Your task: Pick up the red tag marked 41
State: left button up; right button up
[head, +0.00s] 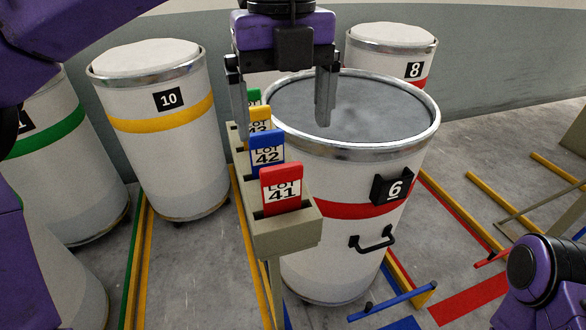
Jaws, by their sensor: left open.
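The red tag marked LOT 41 (282,189) stands upright at the near end of a beige rack (285,233). Its lower edge sits in the rack. Behind it in the same row stand the blue tag marked 42 (267,150), a yellow tag (259,119) that is partly hidden, and a green tag (254,97) mostly hidden. My left gripper (282,112) is open and empty, above and beyond the red tag in the picture, with its fingers on either side of the tag row. My right gripper does not show; only part of my right arm is at the lower right.
A drum marked 6 (322,247) with a red band stands close beside the rack on the right. Drum 10 (172,165) stands at the left, drum 8 (394,36) behind. A green-banded drum (42,141) is at far left. Coloured lines and rails (458,209) cross the floor at right.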

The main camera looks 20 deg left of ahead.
aim_at(281, 166)
pick_arm(q)
jog(key=f, duration=0.6)
jog(key=f+p, duration=0.1)
jog(key=f, duration=0.2)
jog(key=shift+s+a+f, duration=0.15)
jog(key=shift+a, duration=0.1)
jog(key=shift+f, duration=0.25)
jog(key=shift+s, duration=0.3)
jog(key=c, duration=1.1)
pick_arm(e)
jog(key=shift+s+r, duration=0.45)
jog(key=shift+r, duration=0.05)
